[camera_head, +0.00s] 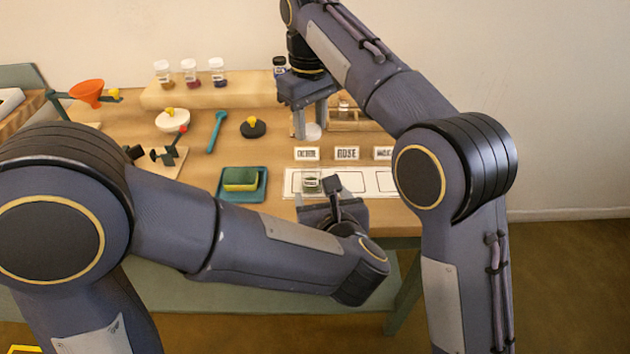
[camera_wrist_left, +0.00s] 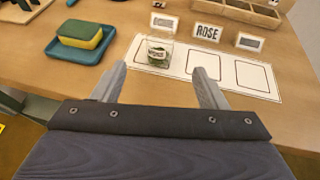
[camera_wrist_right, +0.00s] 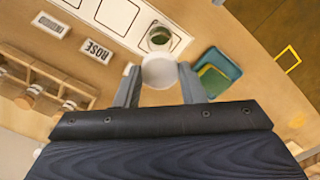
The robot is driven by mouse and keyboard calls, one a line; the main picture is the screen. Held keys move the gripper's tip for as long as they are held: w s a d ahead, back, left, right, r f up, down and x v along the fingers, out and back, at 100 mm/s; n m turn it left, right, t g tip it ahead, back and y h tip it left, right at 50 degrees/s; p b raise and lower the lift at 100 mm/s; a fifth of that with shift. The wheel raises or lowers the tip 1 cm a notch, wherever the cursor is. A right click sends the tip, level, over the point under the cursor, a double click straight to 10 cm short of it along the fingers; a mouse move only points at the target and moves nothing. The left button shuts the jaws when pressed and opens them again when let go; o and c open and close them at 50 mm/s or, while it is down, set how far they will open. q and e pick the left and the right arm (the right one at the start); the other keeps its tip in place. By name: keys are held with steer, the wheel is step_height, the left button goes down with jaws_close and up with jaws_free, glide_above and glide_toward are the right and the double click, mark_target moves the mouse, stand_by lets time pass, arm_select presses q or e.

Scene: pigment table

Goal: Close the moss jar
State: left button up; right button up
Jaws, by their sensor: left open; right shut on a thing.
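The moss jar (camera_head: 311,184) is a small clear glass with dark green contents. It stands upright and open-topped in the left outlined cell of the white mat (camera_wrist_left: 224,75); it also shows in the left wrist view (camera_wrist_left: 158,53) and right wrist view (camera_wrist_right: 158,38). My right gripper (camera_wrist_right: 160,84) is shut on a round white lid (camera_wrist_right: 160,71), also in the head view (camera_head: 313,132), held apart from the jar. My left gripper (camera_wrist_left: 160,84) is open, its fingers pointing toward the jar from the front edge with nothing between them. My left wrist partly covers its fingers in the head view.
A blue tray (camera_head: 262,195) with a green-yellow sponge (camera_head: 240,179) lies left of the mat. Label cards, one reading ROSE (camera_wrist_left: 206,32), stand behind it. A wooden rack (camera_head: 372,125) stands further back.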

mark_target(313, 178)
arm_select(q)
steer(key=shift+w, duration=0.1)
steer(key=x, duration=1.2)
steer(key=shift+r, duration=0.1)
jaws_close()
arm_select(e)
steer(key=shift+f, duration=2.5)
steer(key=shift+f, duration=0.9)
steer(key=shift+f, duration=0.55)
